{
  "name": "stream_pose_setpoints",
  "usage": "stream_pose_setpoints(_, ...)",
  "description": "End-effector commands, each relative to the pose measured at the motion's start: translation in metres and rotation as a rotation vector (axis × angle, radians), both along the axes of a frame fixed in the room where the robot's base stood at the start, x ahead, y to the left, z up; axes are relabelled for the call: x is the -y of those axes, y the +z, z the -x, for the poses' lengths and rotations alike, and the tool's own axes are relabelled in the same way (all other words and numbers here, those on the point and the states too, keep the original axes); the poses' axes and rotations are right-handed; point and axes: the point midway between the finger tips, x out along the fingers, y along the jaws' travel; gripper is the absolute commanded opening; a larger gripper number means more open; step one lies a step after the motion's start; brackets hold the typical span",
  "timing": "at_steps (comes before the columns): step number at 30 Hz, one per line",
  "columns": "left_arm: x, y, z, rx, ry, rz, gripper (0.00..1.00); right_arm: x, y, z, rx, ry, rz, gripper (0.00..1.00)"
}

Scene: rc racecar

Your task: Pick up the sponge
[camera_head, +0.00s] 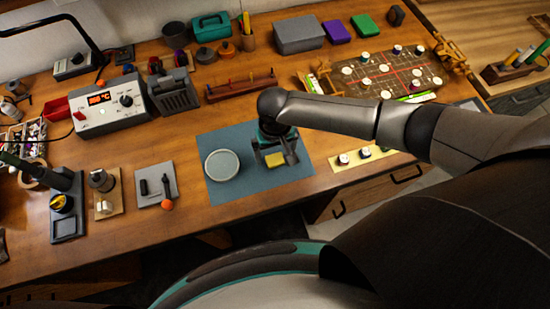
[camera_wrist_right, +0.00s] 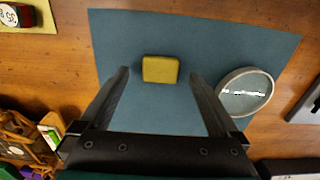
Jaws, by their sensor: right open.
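The yellow sponge (camera_head: 275,159) lies on the blue mat (camera_head: 222,191), right of a round grey dish (camera_head: 222,165). My right gripper (camera_head: 278,155) is above the sponge, partly hiding it in the head view. In the right wrist view the sponge (camera_wrist_right: 160,69) lies ahead of my open right gripper (camera_wrist_right: 160,78), in line with the gap between its fingers. The fingers do not appear to touch it. The dish (camera_wrist_right: 245,92) is just right of the right-hand finger there. My left gripper is not in view.
A soldering station (camera_head: 108,108) stands on the left of the wooden bench. A wooden rack (camera_head: 241,86) lies behind the mat. A strip with small round pieces (camera_head: 343,159) is to the right. The mat's front part is clear.

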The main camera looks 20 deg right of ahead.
Motion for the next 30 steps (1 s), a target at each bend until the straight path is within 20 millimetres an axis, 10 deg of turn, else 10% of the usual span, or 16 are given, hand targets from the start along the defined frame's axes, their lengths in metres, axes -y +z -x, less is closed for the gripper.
stream_pose_setpoints(14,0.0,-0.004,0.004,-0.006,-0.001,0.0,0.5,0.0,-0.02,-0.001,0.001,0.001,-0.001,0.96)
stream_pose_setpoints(30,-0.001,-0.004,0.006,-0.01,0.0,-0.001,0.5,0.0,-0.019,-0.001,0.001,0.0,-0.001,0.36)
